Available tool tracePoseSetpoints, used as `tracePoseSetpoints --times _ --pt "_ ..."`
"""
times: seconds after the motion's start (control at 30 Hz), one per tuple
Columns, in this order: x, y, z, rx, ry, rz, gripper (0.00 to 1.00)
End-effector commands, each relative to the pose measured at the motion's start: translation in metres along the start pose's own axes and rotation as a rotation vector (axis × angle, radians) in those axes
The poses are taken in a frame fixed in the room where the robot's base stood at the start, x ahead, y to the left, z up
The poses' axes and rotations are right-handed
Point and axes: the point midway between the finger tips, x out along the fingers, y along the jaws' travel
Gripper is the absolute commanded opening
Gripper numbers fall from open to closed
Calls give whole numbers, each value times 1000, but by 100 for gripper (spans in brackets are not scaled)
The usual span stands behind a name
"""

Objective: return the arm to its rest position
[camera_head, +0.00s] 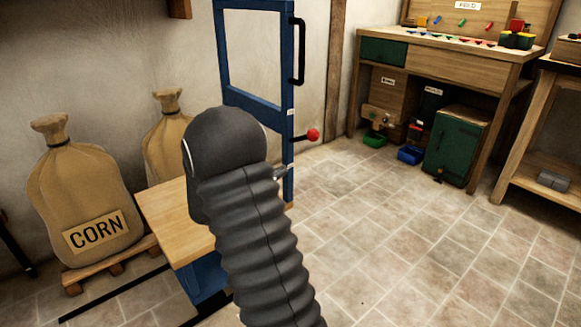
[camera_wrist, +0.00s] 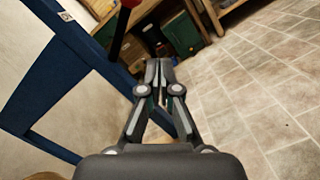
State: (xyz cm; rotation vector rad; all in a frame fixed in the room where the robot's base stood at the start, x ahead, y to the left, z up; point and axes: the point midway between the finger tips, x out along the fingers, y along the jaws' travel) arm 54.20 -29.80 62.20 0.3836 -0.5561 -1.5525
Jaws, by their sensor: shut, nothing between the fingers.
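My gripper (camera_wrist: 161,72) shows in the wrist view with its two fingers together and nothing between them. It points past a blue door frame toward the floor and cabinets. In the head view my dark ribbed arm rises from the bottom centre and hides the gripper almost wholly. The arm stands in front of a small wooden-topped table (camera_head: 166,222) and the blue-framed door (camera_head: 258,106). A lever with a red knob (camera_head: 312,135) sticks out from the door frame, just right of my arm's end. The knob also shows in the wrist view (camera_wrist: 131,3), above and left of the fingertips.
A sack marked CORN (camera_head: 80,190) stands on a pallet at left, with another sack (camera_head: 170,135) behind it. A wooden workbench (camera_head: 455,62) stands at the back right, with a green cabinet (camera_head: 454,148) under it. The tiled floor at right is clear.

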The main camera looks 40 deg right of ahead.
Motion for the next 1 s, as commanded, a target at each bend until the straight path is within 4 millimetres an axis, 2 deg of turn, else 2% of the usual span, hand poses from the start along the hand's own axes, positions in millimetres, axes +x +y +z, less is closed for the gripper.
tracePoseSetpoints --times 0.2,0.8,0.87,0.97,1.0 --pt "-12 -1 0 -1 0 -1 0" --pt "-12 -1 -3 0 14 -2 0" --pt "-12 -7 -9 0 41 -27 0" --pt "-15 -34 -22 -12 99 -122 0" --pt "-18 -49 -28 -19 126 -173 0"
